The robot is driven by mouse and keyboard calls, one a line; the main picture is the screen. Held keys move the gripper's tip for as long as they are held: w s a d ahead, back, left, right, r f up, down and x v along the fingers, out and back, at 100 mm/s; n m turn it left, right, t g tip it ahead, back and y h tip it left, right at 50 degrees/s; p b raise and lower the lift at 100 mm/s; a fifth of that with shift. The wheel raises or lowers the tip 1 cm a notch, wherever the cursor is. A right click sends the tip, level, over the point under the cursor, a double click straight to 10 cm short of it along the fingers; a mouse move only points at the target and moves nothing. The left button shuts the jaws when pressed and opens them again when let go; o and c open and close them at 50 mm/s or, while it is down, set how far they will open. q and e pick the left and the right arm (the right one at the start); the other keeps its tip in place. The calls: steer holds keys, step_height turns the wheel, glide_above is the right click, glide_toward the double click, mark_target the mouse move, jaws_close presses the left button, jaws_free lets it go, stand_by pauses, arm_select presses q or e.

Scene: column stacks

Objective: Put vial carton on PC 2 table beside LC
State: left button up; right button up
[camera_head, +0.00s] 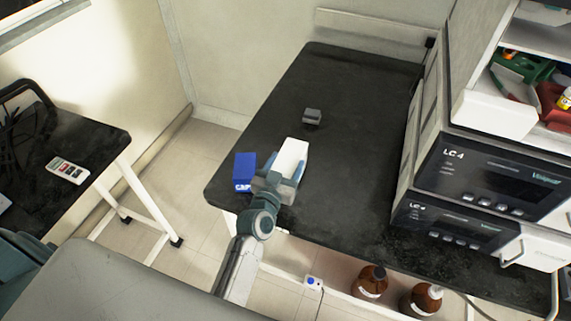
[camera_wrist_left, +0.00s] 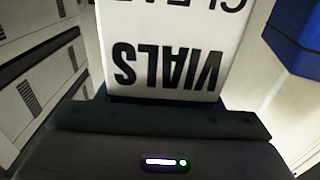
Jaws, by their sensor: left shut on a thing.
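The vial carton (camera_head: 292,155) is a white box held in my left gripper (camera_head: 282,184) over the near left part of the black table (camera_head: 345,150). In the left wrist view the carton (camera_wrist_left: 175,30) shows the word VIALS upside down, close in front of the gripper. My left gripper is shut on it. I cannot tell whether the carton touches the table top. The LC units (camera_head: 492,172), marked LC-4, are stacked at the right end of the table. My right gripper is not in view.
A blue box (camera_head: 244,170) stands just left of the carton, at the table's left edge; it also shows in the left wrist view (camera_wrist_left: 297,35). A small grey object (camera_head: 312,117) lies farther back. The table between carton and LC units is clear. Brown bottles (camera_head: 370,281) stand below.

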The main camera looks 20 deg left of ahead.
arm_select(q)
steer(key=shift+w+f, duration=0.1)
steer(key=shift+f, duration=0.1)
steer(key=shift+f+b, duration=0.25)
steer(key=shift+b, duration=0.15)
steer(key=o, duration=1.4)
steer(key=shift+f, duration=0.15)
steer(key=shift+o, duration=0.2)
